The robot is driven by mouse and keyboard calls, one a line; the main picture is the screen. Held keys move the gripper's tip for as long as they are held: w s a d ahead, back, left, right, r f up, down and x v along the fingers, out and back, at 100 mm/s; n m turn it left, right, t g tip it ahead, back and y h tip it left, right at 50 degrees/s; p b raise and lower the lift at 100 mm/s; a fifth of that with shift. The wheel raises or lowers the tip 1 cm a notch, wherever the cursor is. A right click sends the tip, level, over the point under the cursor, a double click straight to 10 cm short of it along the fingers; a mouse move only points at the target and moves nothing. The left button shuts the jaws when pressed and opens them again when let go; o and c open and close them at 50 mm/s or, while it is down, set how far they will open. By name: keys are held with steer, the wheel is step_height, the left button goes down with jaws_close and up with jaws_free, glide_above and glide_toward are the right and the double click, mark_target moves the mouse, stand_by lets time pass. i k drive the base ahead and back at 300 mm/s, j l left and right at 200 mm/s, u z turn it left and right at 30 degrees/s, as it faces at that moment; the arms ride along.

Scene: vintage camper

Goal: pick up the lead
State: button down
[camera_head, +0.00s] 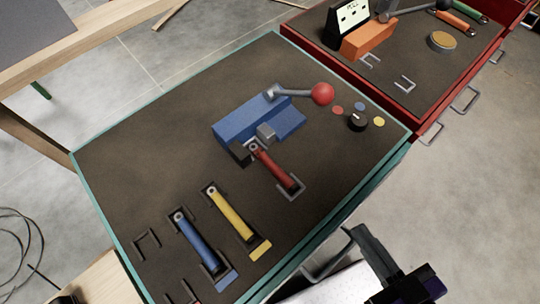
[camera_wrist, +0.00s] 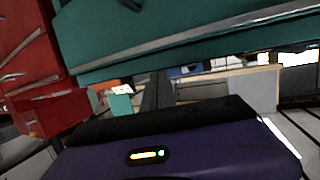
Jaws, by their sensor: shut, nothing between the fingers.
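Three handle-like pieces with ring ends lie on the brown top of the teal cabinet (camera_head: 130,130): a red one (camera_head: 273,168), a yellow one (camera_head: 230,212) and a blue one (camera_head: 195,240). A thin black cable (camera_head: 18,238) lies in loops at the far left. I cannot tell which of these is the lead. My gripper (camera_head: 358,236) is at the lower right, outside the cabinet's front edge and apart from all of them. It is shut and empty. In the wrist view its dark fingers (camera_wrist: 157,85) point at the cabinet's teal side.
A blue vise-like block (camera_head: 245,120) with a red-knobbed lever (camera_head: 322,94) stands on the cabinet top. A grey handle (camera_head: 325,262) sticks out near my gripper. A red cabinet (camera_head: 405,110) stands behind at the right. The floor at right (camera_head: 480,190) is clear.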

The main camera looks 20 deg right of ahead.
mark_target(278, 173)
steer(key=k+j+u, duration=0.1)
steer(key=j, duration=0.2)
steer(key=k+j, duration=0.1)
steer(key=j, duration=0.25)
steer(key=k+j+u, duration=0.15)
steer(key=j, duration=0.2)
steer(key=j+u, duration=0.1)
steer(key=j, duration=0.2)
steer(key=k, duration=0.05)
